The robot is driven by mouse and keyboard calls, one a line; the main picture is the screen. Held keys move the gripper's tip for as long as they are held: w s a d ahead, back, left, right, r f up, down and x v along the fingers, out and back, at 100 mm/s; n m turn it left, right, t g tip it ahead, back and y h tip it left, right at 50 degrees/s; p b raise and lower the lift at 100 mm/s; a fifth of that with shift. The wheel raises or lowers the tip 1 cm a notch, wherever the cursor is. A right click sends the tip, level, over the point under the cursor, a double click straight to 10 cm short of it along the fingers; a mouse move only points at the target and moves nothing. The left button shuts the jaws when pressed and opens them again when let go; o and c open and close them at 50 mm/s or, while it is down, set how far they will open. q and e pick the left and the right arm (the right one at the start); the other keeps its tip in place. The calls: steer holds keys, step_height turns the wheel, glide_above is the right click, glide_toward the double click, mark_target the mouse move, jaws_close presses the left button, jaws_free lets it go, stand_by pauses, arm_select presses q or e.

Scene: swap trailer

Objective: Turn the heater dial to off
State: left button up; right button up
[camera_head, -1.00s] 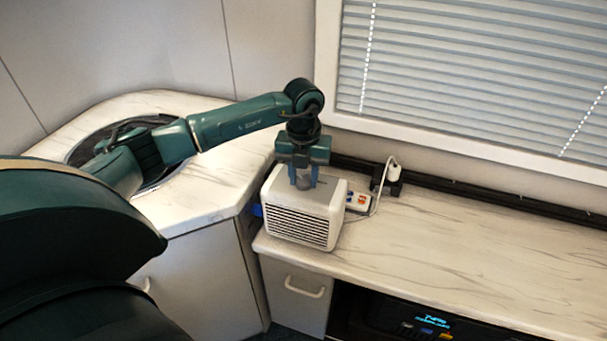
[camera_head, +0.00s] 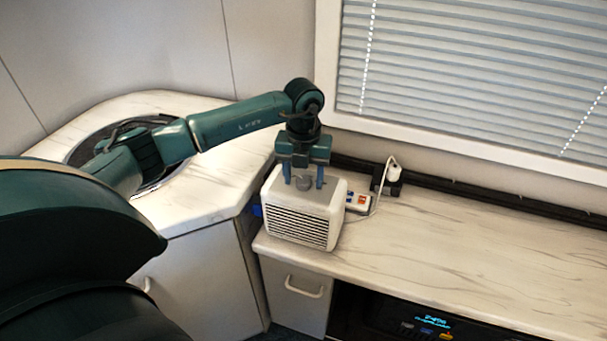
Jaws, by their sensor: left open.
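A small white heater (camera_head: 300,222) with a dark slatted front grille stands on the marble-look counter. A grey round dial (camera_head: 304,184) sits on its top face. My left gripper (camera_head: 304,183) points down from above, with its two blue fingers apart, one on each side of the dial. A gap shows between the fingers and the dial, though I cannot tell whether a finger touches it at the back. The dial's markings are too small to read. My right gripper is not in view.
A power strip (camera_head: 357,202) with coloured switches lies right of the heater, and a white plug and cord (camera_head: 391,172) stand beside it. The counter (camera_head: 470,250) to the right is clear. A window with blinds (camera_head: 480,80) rises behind.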

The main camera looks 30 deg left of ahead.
mark_target(303, 180)
arm_select(q)
step_height(303, 180, up, 13)
steer(key=b, duration=0.1)
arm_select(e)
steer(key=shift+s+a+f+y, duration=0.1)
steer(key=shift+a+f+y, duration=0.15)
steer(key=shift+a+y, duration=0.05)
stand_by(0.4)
